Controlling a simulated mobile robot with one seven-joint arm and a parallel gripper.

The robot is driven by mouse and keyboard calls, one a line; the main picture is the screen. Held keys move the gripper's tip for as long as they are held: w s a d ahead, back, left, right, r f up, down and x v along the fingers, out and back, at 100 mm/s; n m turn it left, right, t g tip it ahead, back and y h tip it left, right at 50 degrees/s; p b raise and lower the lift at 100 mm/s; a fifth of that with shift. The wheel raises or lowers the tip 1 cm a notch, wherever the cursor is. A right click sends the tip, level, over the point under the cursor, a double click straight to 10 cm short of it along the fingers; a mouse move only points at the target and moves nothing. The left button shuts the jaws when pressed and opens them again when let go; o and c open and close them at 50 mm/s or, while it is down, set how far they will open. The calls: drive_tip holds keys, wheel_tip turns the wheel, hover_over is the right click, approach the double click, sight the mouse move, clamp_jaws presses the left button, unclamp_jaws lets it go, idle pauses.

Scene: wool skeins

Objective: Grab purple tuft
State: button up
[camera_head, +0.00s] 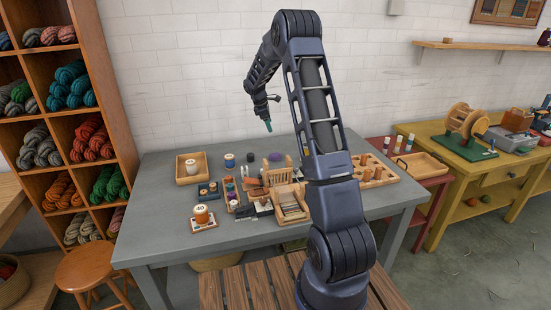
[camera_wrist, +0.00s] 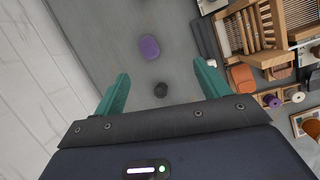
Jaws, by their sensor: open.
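In the head view my gripper (camera_head: 268,126) is raised above the back of the table, apart from the tuft.
A wooden rack (camera_wrist: 252,32), an orange-brown item (camera_wrist: 241,77) and spools (camera_wrist: 272,101) crowd the right of the wrist view. In the head view a wooden tray (camera_head: 191,178) stands left. Grey table (camera_head: 165,215) is bare at front left.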

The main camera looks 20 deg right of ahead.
sight(275, 154)
drive_tip(key=w+f+n, duration=0.1)
drive_tip(key=w+f, duration=0.1)
drive_tip(key=f, duration=0.4)
drive_tip(key=w+d+f+n, duration=0.1)
drive_tip(key=w+f, duration=0.1)
drive_tip(key=f, duration=0.4)
drive_tip(key=w+d+f+n, duration=0.1)
drive_tip(key=w+f, duration=0.2)
drive_tip(key=f, duration=0.3)
drive_tip(key=shift+w+d+g+h, duration=0.1)
drive_tip(key=shift+g+h, duration=0.2)
drive_tip(key=shift+h, duration=0.1)
drive_tip(key=shift+d+x, duration=0.15)
drive_tip(key=shift+x, duration=1.2)
drive_tip(key=shift+d+x, duration=0.15)
drive_tip(key=shift+x, duration=1.2)
drive_tip(key=shift+r, duration=0.15)
drive_tip(key=c, duration=1)
